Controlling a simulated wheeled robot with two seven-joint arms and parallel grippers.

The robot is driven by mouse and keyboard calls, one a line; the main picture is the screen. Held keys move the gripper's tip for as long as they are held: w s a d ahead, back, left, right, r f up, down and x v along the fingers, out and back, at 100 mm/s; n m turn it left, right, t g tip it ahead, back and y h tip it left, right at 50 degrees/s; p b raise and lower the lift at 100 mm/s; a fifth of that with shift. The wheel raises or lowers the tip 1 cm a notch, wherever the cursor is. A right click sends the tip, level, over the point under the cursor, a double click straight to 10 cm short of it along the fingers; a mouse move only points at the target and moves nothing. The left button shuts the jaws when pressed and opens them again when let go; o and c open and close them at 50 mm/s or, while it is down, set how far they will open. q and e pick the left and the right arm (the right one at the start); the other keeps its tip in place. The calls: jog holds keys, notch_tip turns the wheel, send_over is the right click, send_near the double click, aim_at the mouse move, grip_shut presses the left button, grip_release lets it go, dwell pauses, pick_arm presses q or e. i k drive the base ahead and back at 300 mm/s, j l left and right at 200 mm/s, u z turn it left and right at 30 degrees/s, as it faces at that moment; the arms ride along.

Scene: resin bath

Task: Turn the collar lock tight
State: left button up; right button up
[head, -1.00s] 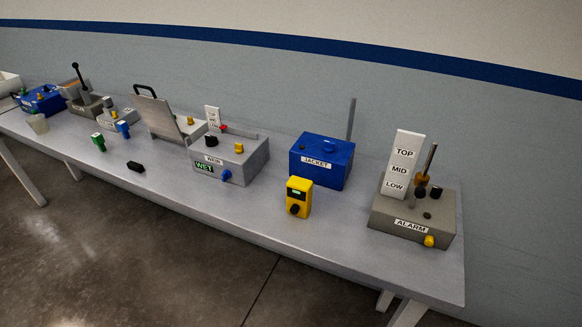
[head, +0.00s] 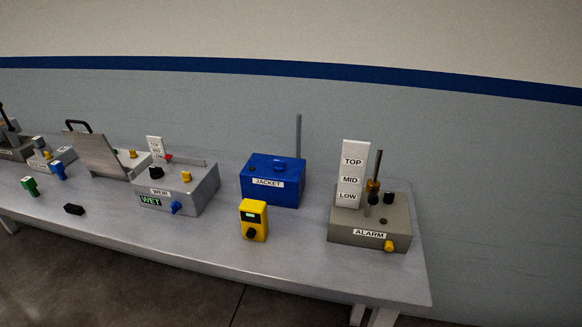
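The grey ALARM box (head: 368,234) stands at the right end of the bench. A thin upright rod (head: 378,163) rises from it, with a brass-coloured collar (head: 373,186) around it low down. Dark knobs (head: 388,198) sit by the rod, and a yellow knob (head: 390,246) is on the box's front. I cannot tell which part is the collar lock or how tight it is. A white plate (head: 351,172) marked TOP, MID and LOW stands beside the rod. Neither of my grippers is in view.
A blue JACKET box (head: 260,193), a yellow device (head: 254,220) with a dark knob, and a WEIR box (head: 184,195) reading WET stand along the bench (head: 300,253). A small black block (head: 73,209) lies near its front edge.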

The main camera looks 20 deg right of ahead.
aim_at(388, 198)
jog(key=z, duration=1.3)
